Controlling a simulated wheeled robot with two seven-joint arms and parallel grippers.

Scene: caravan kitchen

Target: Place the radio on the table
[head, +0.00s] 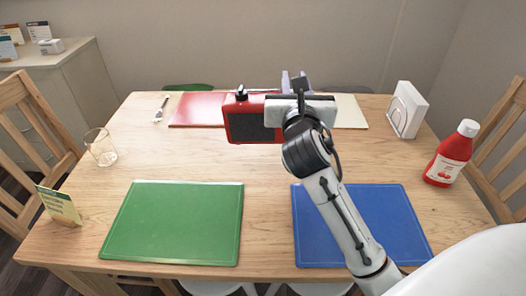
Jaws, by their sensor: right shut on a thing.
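A red radio (252,118) with a dark speaker front and a black knob on top shows in the middle of the head view. My right gripper (290,95) is shut on the radio at its right side, and the gripper body hides that part. The radio appears over the far middle part of the wooden table (268,178). I cannot tell for sure whether its underside touches the table top. My left gripper is not in view.
Green (175,222) and blue (385,215) mats lie at the near edge, red (195,110) and cream (352,112) mats at the far edge. A glass (101,148) and card (60,205) stand left; a ketchup bottle (452,155) and napkin holder (407,110) stand right. The table's middle-left is clear.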

